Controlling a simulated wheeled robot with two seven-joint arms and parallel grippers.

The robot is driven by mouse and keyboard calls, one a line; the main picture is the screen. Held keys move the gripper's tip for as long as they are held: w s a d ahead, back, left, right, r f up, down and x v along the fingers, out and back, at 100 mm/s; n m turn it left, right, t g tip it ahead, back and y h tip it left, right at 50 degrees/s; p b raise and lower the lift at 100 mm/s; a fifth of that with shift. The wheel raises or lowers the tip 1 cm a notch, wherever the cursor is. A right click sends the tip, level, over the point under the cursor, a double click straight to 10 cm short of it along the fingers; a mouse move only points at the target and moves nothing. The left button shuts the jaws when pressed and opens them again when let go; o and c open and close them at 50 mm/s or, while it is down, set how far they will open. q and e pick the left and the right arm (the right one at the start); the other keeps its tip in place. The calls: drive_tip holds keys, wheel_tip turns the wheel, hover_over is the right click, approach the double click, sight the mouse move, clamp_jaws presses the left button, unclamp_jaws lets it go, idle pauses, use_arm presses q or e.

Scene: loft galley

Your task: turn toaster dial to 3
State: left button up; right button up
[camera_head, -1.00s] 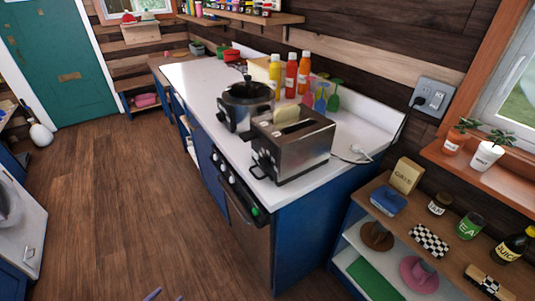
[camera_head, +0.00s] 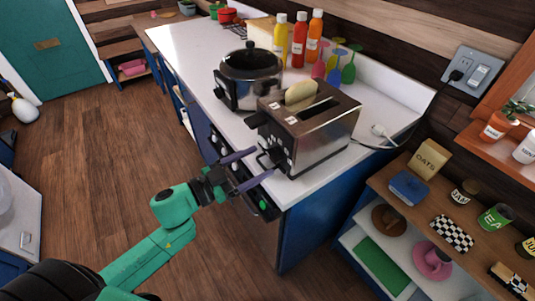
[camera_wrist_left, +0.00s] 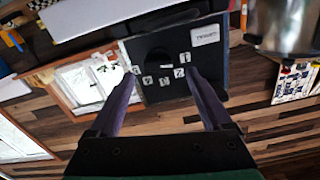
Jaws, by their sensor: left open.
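The toaster (camera_head: 325,138) is a silver box with dark ends on the white counter, with a bread slice (camera_head: 301,94) standing in one slot. My left gripper (camera_head: 262,164) is at the toaster's near-left end, its two purple fingers apart and nothing held between them. In the left wrist view the dark end panel (camera_wrist_left: 212,62) lies just beyond the fingertips. It bears a dark round dial (camera_wrist_left: 160,57) with small white number tags around it. The dial sits between the open fingers (camera_wrist_left: 163,82) in the picture; I cannot tell whether they touch it. The dial's setting is unclear.
A black and silver cooker (camera_head: 250,78) stands close behind the toaster. Bottles (camera_head: 298,40) and coloured utensils (camera_head: 340,66) stand by the wall. The toaster cord runs right to the wall outlet (camera_head: 472,75). A shelf (camera_head: 395,215) with jars is at right.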

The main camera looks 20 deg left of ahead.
sight(271, 156)
use_arm(q)
drive_tip(key=x, duration=0.2)
drive_tip(key=shift+w+d+r, duration=0.25)
drive_tip(key=shift+d, duration=0.1)
drive_tip(key=shift+w+d, duration=0.2)
drive_tip(key=shift+d, duration=0.05)
drive_tip(key=shift+w+f, duration=0.1)
drive_tip(key=shift+f, duration=0.05)
clamp_jaws()
use_arm(e)
drive_tip(key=shift+w+a+r, duration=0.1)
drive_tip(key=shift+a+r, duration=0.25)
drive_tip(key=shift+a, duration=0.1)
